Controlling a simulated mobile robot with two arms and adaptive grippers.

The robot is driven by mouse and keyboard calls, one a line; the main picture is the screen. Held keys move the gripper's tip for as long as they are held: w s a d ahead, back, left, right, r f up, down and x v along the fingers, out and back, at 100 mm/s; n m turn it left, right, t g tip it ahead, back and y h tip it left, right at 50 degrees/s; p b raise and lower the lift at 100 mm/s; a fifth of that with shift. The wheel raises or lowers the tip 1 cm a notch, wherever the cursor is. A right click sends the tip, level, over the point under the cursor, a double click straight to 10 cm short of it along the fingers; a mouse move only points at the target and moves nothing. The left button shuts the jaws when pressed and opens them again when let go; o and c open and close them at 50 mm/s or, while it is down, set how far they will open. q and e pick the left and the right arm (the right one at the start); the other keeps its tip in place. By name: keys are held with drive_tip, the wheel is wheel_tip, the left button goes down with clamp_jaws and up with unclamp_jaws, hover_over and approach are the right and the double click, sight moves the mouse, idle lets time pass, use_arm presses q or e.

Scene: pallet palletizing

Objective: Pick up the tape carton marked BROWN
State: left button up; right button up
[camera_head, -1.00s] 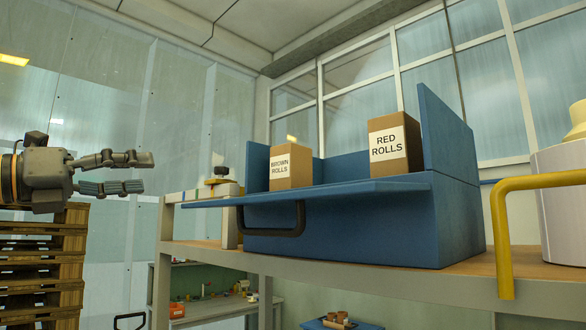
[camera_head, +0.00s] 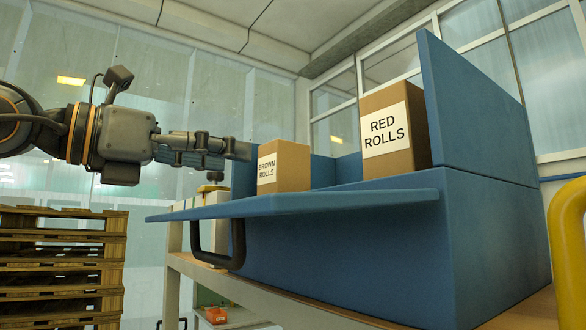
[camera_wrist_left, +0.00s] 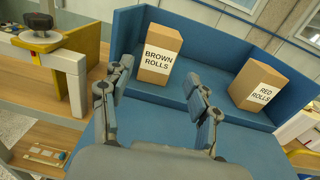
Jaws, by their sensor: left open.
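The carton marked BROWN ROLLS (camera_head: 284,166) is a brown box with a white label, upright on the blue open-fronted bin (camera_head: 370,240). My left gripper (camera_head: 235,150) points right and is just left of this carton in the head view. In the left wrist view the BROWN ROLLS carton (camera_wrist_left: 158,54) stands beyond the open fingers (camera_wrist_left: 160,90), roughly between their tips, with nothing held. The carton marked RED ROLLS (camera_head: 396,131) stands upright to its right; it also shows in the left wrist view (camera_wrist_left: 259,86). My right gripper is not in view.
The blue bin has raised back and side walls and a dark handle (camera_head: 218,246) in front. It rests on a shelf table (camera_head: 290,300). A yellow rail (camera_head: 567,250) is at the right. Stacked wooden pallets (camera_head: 60,262) stand at the left.

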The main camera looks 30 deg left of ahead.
sight(267, 165)
use_arm(q)
drive_tip(key=x, duration=0.1)
drive_tip(key=p+x, duration=0.1)
drive_tip(key=shift+w+d+r, duration=0.15)
drive_tip(key=shift+w+r, duration=0.05)
drive_tip(key=shift+w, duration=0.2)
drive_tip(key=shift+p+x, duration=0.3)
drive_tip(key=shift+x, duration=0.85)
drive_tip(key=shift+w+d+f, duration=0.1)
drive_tip(key=shift+w+f, duration=0.1)
drive_tip(key=shift+w, duration=0.15)
drive_tip(key=p+x, duration=0.3)
drive_tip(key=shift+w, duration=0.35)
drive_tip(key=shift+w+d+p, duration=0.2)
drive_tip(key=shift+w+p, duration=0.1)
drive_tip(key=shift+w, duration=0.05)
drive_tip(key=shift+w+d+f, duration=0.1)
drive_tip(key=shift+w+f, duration=0.05)
drive_tip(key=shift+w, duration=0.05)
drive_tip(key=shift+s, duration=0.2)
drive_tip(key=c, duration=1)
drive_tip(key=shift+w, duration=0.1)
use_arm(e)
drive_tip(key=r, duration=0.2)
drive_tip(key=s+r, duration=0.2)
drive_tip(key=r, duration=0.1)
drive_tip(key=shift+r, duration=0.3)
